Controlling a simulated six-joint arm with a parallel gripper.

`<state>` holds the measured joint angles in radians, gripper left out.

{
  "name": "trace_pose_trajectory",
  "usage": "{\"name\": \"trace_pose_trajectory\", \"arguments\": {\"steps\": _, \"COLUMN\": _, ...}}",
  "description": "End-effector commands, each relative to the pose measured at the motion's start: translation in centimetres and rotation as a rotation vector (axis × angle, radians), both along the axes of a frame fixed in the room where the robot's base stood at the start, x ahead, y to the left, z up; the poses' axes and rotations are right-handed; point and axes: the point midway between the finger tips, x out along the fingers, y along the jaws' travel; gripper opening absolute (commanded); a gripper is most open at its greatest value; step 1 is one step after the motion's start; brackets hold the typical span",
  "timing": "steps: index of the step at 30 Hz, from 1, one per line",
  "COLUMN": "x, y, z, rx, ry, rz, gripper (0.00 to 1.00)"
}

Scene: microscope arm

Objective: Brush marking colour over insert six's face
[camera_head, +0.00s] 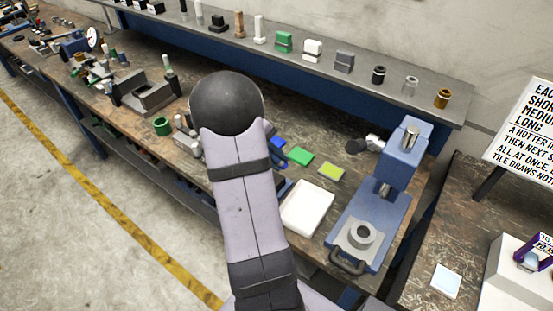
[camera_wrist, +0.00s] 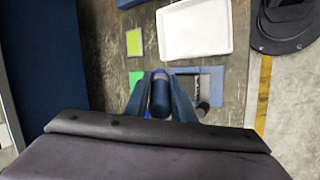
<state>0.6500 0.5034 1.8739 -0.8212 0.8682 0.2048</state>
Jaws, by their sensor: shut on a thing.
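In the wrist view my gripper (camera_wrist: 160,88) is shut on a dark blue, rounded cylindrical thing (camera_wrist: 160,100) with a brighter blue end. I cannot tell whether it is the brush, and no bristles show. It is above the bench near a green square pad (camera_wrist: 136,77); whether it touches anything is unclear. In the head view my arm hides most of the gripper and the held thing. No insert with a readable six shows. Several small blocks and cylinders stand on the back shelf, among them a green block (camera_head: 283,42) and a brass-coloured ring (camera_head: 443,98).
A white tray (camera_head: 306,206) lies beside a yellow-green pad (camera_head: 331,172) and a green pad (camera_head: 300,156). A blue press (camera_head: 390,185) with a grey ring on its base stands at the right. A grey-blue framed piece (camera_wrist: 215,82) lies right of the gripper in the wrist view.

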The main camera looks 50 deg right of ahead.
Motion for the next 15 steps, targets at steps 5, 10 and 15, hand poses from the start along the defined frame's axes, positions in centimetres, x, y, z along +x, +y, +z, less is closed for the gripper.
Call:
{"name": "trace_pose_trajectory", "arguments": {"steps": 5, "x": -0.04, "y": 0.01, "z": 0.53, "rx": 0.000, "ry": 0.000, "rz": 0.000, "gripper": 0.00}}
{"name": "trace_pose_trajectory", "arguments": {"steps": 10, "x": -0.10, "y": 0.03, "z": 0.94, "rx": 0.000, "ry": 0.000, "rz": -0.001, "gripper": 0.00}}
{"name": "trace_pose_trajectory", "arguments": {"steps": 15, "x": -0.09, "y": 0.02, "z": 0.53, "rx": 0.000, "ry": 0.000, "rz": -0.001, "gripper": 0.00}}
